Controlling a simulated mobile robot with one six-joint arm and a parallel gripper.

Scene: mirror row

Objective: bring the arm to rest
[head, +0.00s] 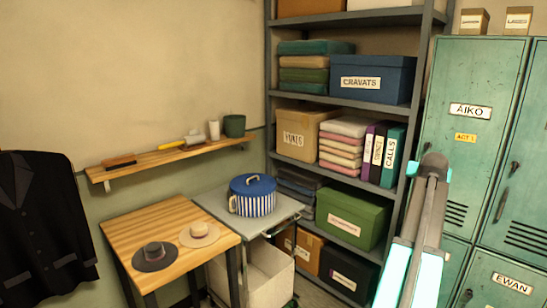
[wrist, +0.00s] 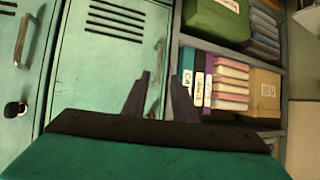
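My gripper (wrist: 167,76) shows in the wrist view. Its two dark fingers stand apart with a clear gap and nothing between them. Behind the fingers are the green lockers (wrist: 105,55) and, to the right, the shelf with binders and folded cloth; the wrist picture looks upside down. In the head view my arm rises at the right, in front of the shelf's right edge and the lockers (head: 480,90). I cannot make out my gripper in the head view.
A grey shelf unit (head: 270,100) holds boxes, binders and cloth. A wooden table (head: 190,252) bears two hats; a grey cart (head: 283,222) bears a striped pot (head: 252,199). A wall shelf (head: 170,158) and a dark jacket (head: 40,225) are at left.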

